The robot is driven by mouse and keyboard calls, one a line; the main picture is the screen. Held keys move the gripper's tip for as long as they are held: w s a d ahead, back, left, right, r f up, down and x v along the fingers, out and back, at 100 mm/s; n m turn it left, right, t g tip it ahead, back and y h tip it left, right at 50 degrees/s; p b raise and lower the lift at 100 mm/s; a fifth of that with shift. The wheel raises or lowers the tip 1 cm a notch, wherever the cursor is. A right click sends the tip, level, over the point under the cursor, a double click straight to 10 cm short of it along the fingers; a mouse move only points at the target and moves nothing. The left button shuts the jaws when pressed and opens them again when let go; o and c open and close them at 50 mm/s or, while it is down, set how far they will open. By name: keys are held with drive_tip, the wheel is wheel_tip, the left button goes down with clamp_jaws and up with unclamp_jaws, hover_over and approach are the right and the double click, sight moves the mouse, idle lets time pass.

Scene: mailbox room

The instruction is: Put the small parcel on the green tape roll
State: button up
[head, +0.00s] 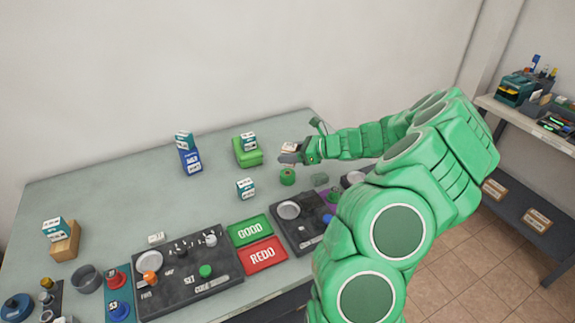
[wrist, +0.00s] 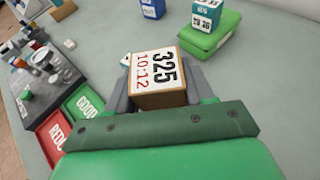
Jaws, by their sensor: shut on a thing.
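In the head view the parcel (head: 289,146) shows partly at my gripper (head: 291,156), above the back right of the table. The green tape roll (head: 288,177) lies on the table, just below and in front of my gripper in the picture. I cannot make out the tape roll in the wrist view.
A green box (head: 247,152) with a teal-white cube stands left of my gripper. Another teal-white cube (head: 246,188) is left of the roll. A dark panel (head: 298,224) and GOOD (head: 250,230) and REDO (head: 262,255) plates lie in front. The table's middle left is clear.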

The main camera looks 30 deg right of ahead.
hover_over(288, 173)
drive_tip(key=shift+a+f, duration=0.1)
drive_tip(key=shift+f, duration=4.1)
drive_tip(key=o, duration=1.1)
drive_tip(key=shift+f, duration=0.1)
